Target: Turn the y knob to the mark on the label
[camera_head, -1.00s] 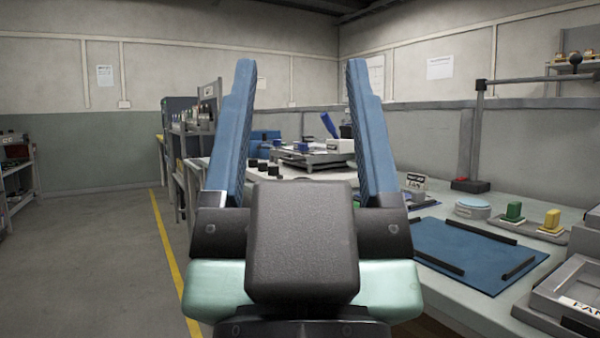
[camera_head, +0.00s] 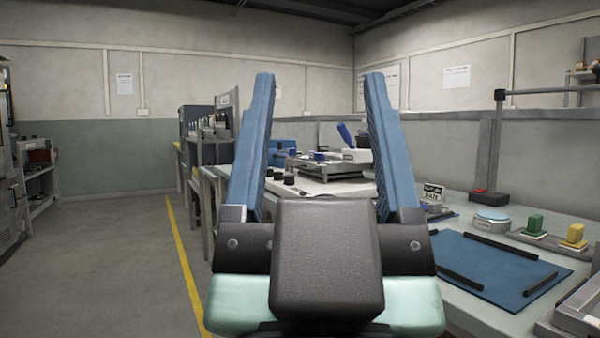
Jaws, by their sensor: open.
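My gripper (camera_head: 319,85) is raised in the middle of the head view. Its two blue fingers stand wide apart with nothing between them. Beyond it, on the bench, a grey metal stage (camera_head: 325,170) carries small blue knobs (camera_head: 320,156) and a white block (camera_head: 357,155). A blue lever-like part (camera_head: 345,134) sticks up behind it. Small black cylinders (camera_head: 289,179) stand at its left. The gripper appears well short of the stage. I cannot tell which part is the y knob, and no label mark on it is readable.
The bench runs along the right, with a blue mat (camera_head: 495,265), black strips, a round white-blue item (camera_head: 491,221), and green (camera_head: 534,223) and yellow (camera_head: 575,234) blocks. A grey post (camera_head: 496,140) stands behind. Shelving (camera_head: 210,150) is ahead. Floor is clear at left.

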